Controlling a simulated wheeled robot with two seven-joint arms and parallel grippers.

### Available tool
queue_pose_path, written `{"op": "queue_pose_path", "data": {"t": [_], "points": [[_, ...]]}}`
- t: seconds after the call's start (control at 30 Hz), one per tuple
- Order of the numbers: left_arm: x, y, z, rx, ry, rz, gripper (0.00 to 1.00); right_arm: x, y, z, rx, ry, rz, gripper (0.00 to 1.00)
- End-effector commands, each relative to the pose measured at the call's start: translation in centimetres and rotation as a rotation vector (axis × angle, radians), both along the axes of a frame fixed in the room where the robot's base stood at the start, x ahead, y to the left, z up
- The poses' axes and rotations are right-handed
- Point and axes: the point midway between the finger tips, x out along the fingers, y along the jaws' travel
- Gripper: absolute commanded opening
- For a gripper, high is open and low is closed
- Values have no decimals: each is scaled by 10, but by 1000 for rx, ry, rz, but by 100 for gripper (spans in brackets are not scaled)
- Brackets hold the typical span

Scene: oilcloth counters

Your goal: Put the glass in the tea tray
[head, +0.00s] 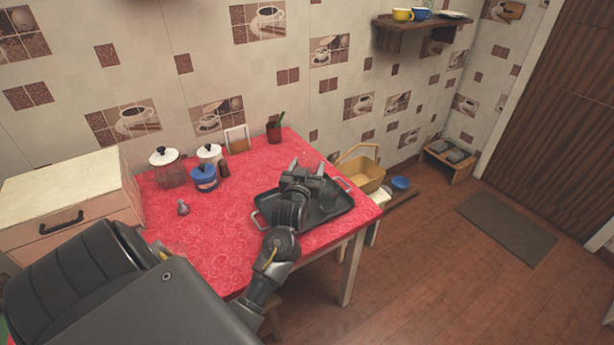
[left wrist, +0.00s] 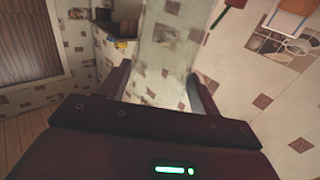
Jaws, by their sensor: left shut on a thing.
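The dark tea tray (head: 268,207) with raised sides and end handles lies near the right end of the red table. My left gripper (head: 307,170) is over the tray and hides much of its middle. In the left wrist view the gripper (left wrist: 160,88) is shut on a clear glass (left wrist: 165,58), which stands between the two fingers. In the head view the glass (head: 330,194) shows faintly at the gripper's right side, over the tray. Whether its base touches the tray cannot be told. My right gripper is not in view.
On the red table (head: 220,235) stand lidded jars (head: 168,170), a blue pot (head: 204,178), a small grey item (head: 183,208), a dark red cup (head: 273,132) and a framed picture (head: 238,139). A drawer cabinet (head: 70,205) is at left. The table's front middle is clear.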

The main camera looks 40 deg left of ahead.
Motion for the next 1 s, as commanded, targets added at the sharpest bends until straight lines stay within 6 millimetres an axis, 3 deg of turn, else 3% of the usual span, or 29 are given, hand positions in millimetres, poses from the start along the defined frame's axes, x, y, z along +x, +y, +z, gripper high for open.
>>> {"op": "queue_pose_path", "data": {"t": [0.77, 0.8, 0.93, 1.0], "points": [[0, 0, -12, 0, -2, 0, 34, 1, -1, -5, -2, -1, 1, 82], [0, 0, -12, 0, -1, 0, 66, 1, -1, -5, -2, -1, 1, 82], [0, 0, -12, 0, -1, 0, 83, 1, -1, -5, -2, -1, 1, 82], [0, 0, -12, 0, -1, 0, 85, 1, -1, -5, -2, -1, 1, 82]]}}
